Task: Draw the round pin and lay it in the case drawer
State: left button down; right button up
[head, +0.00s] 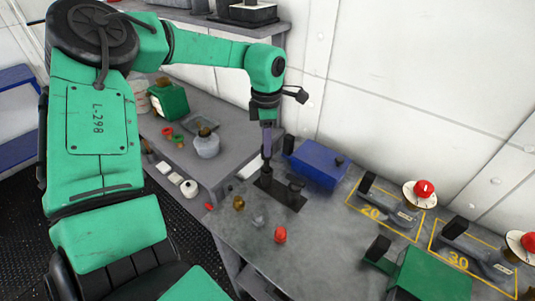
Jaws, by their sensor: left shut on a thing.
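My left gripper (267,158) reaches down over the dark plate (290,203) at the back left of the grey deck table. It is shut on a slim dark piece, which I take to be the round pin; it is mostly hidden by the fingers. The piece's lower end is at or just above the plate; I cannot tell if it is still seated. A black knobbed piece (295,187) stands on the plate to the right. A blue case (319,163) with a black knob stands behind the plate; I cannot make out an open drawer. My right gripper is not in view.
A red-topped piece (280,235), a brown piece (239,203) and a small grey piece (258,221) stand in front. A green case (432,274) is at bottom right. Yellow-outlined bays marked 20 and 30 hold clamps with red knobs (424,188). The table's middle is clear.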

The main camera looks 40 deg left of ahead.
pick_arm(q)
jog(key=shift+r+p, duration=0.75)
jog(key=shift+r, duration=0.7)
